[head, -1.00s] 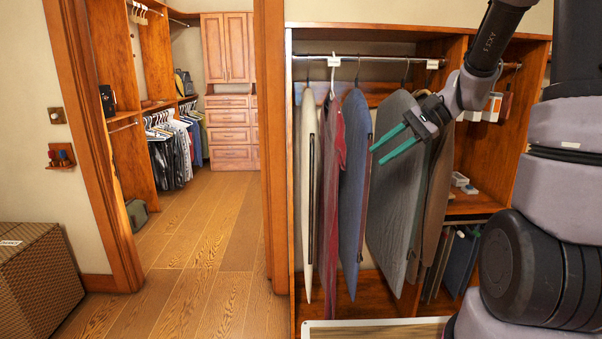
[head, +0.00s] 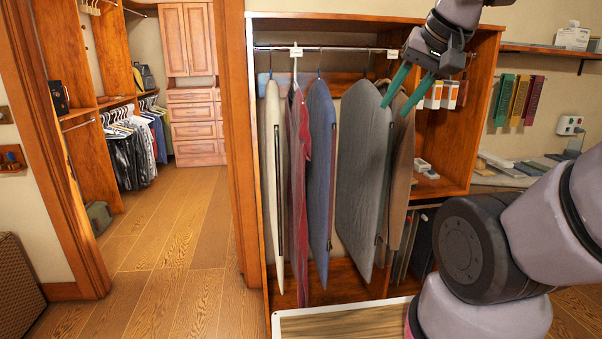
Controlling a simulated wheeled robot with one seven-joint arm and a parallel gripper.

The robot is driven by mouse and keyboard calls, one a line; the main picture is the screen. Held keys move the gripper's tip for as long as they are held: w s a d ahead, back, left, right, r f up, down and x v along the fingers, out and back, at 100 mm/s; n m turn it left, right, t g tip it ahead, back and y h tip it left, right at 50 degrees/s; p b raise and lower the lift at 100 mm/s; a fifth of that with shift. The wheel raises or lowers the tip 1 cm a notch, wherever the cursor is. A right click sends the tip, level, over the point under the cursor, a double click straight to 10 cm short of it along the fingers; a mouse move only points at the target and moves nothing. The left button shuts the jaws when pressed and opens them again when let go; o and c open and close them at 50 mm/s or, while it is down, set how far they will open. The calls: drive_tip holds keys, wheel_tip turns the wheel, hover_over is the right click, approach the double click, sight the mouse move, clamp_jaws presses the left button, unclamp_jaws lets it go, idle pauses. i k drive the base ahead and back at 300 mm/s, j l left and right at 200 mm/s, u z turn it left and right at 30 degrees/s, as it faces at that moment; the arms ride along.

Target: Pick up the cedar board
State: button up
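I cannot clearly pick out the cedar board. Several flat pieces, some pale and some grey, lie on the counter (head: 502,166) at the right, but their material is too small to tell. My gripper (head: 394,108) is in the upper middle of the head view, with its two teal fingers apart and pointing down-left. Nothing shows between them. It appears in front of the grey garment (head: 362,165) and the brown garment (head: 402,165), which it partly covers. I cannot tell whether it touches them. The flat pieces are well to its right.
More garments, including a red one (head: 299,190) and a blue one (head: 320,150), hang from the rail (head: 345,49). A white-rimmed tray or table (head: 292,313) with a wood-grain surface stands below. Bright tags (head: 520,98) hang at right.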

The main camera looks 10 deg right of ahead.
sight(464, 85)
drive_tip(key=i+l+z, duration=0.25)
drive_tip(key=z, duration=0.75)
drive_tip(key=i+z, duration=0.15)
drive_tip(key=i, duration=0.3)
drive_tip(key=i+j+z, duration=0.15)
drive_tip(key=i, duration=0.3)
drive_tip(key=i+j+z, duration=0.15)
drive_tip(key=i, duration=0.3)
